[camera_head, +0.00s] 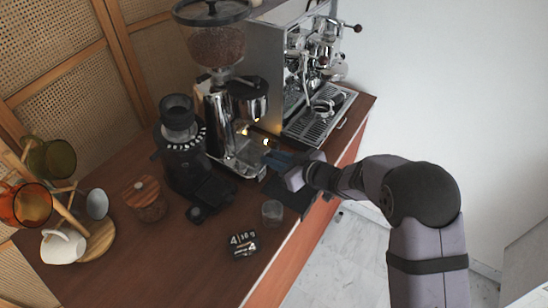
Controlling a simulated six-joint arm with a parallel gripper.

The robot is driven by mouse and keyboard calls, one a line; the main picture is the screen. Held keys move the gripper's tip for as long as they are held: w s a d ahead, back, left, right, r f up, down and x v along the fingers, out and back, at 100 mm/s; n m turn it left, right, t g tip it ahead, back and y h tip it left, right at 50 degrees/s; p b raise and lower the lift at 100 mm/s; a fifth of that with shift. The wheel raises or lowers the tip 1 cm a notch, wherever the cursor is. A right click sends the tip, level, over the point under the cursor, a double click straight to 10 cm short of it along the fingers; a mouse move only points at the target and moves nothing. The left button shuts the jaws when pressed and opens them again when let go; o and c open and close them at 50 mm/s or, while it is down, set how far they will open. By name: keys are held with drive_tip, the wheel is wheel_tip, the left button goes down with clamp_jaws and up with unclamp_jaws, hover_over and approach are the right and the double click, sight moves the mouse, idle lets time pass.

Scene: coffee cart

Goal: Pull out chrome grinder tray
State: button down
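The chrome grinder (214,112) stands on the wooden cart top, with a hopper of coffee beans (216,45) above it. Its chrome tray (247,160) sits at the foot of the grinder, facing the front edge of the cart. My gripper (268,157) reaches in from the right, its fingertips close to the right side of the tray. I cannot tell whether they touch it. The fingers are small and dark here, and their opening does not show clearly.
An espresso machine (270,75) with a drip tray (322,118) stands behind right. A mug rack (98,240) is far left. A dark mat (290,196) lies below my gripper.

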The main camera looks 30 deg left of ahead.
drive_tip(key=d+p, duration=0.1)
drive_tip(key=d, duration=0.6)
drive_tip(key=shift+w+d, duration=0.1)
drive_tip(key=shift+d, duration=0.05)
drive_tip(key=c, duration=1.6)
unclamp_jaws()
drive_tip(key=shift+b+v, duration=0.8)
drive_tip(key=shift+v, duration=2.85)
